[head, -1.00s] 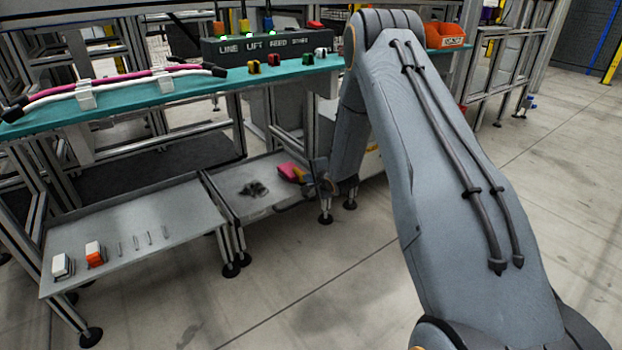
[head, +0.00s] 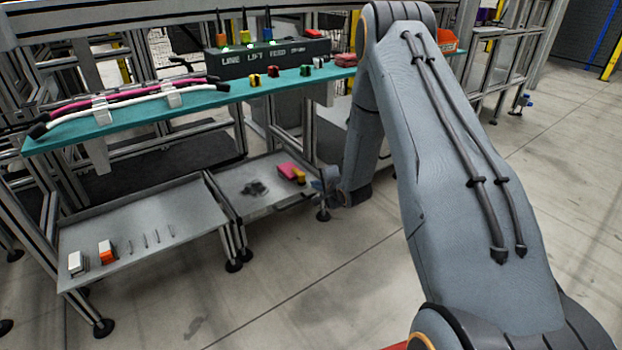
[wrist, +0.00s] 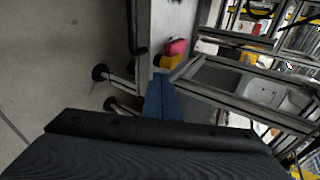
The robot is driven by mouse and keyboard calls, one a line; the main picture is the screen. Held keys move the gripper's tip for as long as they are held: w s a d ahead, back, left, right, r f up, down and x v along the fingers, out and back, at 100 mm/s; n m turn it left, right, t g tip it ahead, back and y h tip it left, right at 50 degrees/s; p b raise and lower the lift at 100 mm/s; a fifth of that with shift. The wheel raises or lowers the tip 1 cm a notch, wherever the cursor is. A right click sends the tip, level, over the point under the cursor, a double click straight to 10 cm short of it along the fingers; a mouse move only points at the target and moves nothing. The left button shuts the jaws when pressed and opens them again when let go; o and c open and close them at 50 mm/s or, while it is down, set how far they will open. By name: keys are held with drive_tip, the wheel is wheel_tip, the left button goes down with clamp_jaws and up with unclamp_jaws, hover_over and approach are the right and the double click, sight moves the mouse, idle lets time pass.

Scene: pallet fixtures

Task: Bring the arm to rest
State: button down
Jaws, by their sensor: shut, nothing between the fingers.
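My grey arm rises from the lower right of the head view and bends down again behind the elbow at top centre. My gripper (head: 328,179) is small in the head view, beside the right end of the lower tray and partly hidden by my forearm. In the wrist view my gripper (wrist: 160,82) shows its blue fingers together, with nothing between them. A pink and yellow item (wrist: 172,52) lies on the tray beyond the fingertips, apart from them. The same pink and yellow item (head: 290,172) shows in the head view.
A teal bench (head: 130,120) carries cables and a black switch box (head: 270,58). Below it, a left tray (head: 150,215) holds white and orange blocks and several pins. A right tray (head: 232,182) holds a dark item. The floor (head: 320,285) in front is clear.

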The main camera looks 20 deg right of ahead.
drive_tip(key=s+a+r+n+g+p, duration=0.2)
drive_tip(key=s+a+r+n+g, duration=0.3)
drive_tip(key=s+a+r+n, duration=1)
drive_tip(key=s+a+r+n+g, duration=0.25)
drive_tip(key=s+a+r, duration=0.25)
drive_tip(key=s, duration=0.8)
drive_tip(key=s+a+r+n+g, duration=0.25)
drive_tip(key=s+a+r, duration=0.2)
drive_tip(key=s, duration=0.75)
drive_tip(key=s+a+r+n+g, duration=0.25)
drive_tip(key=s+a+r, duration=0.3)
drive_tip(key=s, duration=0.75)
drive_tip(key=d+r+m+h+p, duration=0.1)
drive_tip(key=d+r+m+p, duration=0.2)
drive_tip(key=d+r+p, duration=0.8)
drive_tip(key=d+r+m+p, duration=0.3)
drive_tip(key=d+r+p, duration=0.7)
drive_tip(key=r+p, duration=0.8)
drive_tip(key=shift+d+r+t+h+p, duration=0.2)
drive_tip(key=shift+d+t+h+p, duration=0.2)
drive_tip(key=shift+p, duration=3.85)
drive_tip(key=shift+w+m, duration=0.1)
drive_tip(key=shift+m, duration=0.15)
